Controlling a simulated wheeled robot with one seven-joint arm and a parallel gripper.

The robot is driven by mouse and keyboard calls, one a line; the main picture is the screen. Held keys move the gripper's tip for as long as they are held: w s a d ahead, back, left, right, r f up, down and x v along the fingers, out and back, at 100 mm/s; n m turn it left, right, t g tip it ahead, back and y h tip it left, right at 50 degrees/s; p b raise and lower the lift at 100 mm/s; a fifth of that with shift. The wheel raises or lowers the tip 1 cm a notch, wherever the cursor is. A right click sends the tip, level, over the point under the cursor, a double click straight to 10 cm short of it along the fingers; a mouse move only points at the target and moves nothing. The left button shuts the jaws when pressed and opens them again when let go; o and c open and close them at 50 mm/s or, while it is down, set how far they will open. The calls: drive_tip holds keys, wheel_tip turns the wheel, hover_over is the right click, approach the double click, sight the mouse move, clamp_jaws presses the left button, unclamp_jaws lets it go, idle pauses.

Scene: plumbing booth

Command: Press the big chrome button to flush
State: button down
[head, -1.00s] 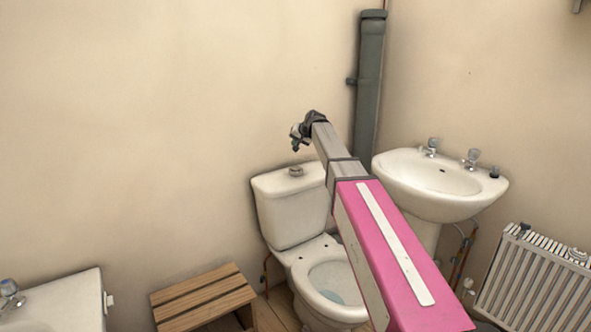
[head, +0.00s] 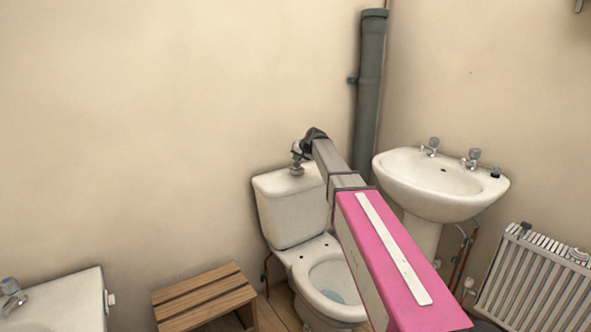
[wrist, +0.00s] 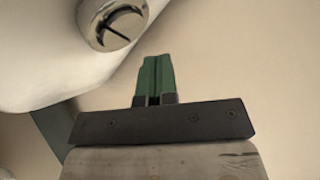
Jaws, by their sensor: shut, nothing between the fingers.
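The big chrome button (head: 296,171) sits on top of the toilet cistern (head: 290,205). In the wrist view the chrome button (wrist: 118,22) is at the top, left of centre, round and shiny, on the white cistern lid (wrist: 55,60). My gripper (head: 297,160) is just above the button in the head view and overlaps it there. In the wrist view my gripper's green fingers (wrist: 157,72) are together with nothing between them. They are below and right of the button in the picture, with a gap.
The toilet bowl (head: 335,312) is below the cistern. A white washbasin (head: 425,185) and a grey pipe (head: 369,85) are to the right, with a radiator (head: 535,280) beyond. A wooden stool (head: 205,297) stands at lower left, near a white bath edge (head: 75,300).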

drive_tip(key=shift+f, duration=0.75)
drive_tip(key=shift+f, duration=0.9)
idle(2.3)
drive_tip(key=shift+r, duration=0.95)
drive_tip(key=shift+s+r, duration=0.1)
drive_tip(key=shift+r, duration=2.4)
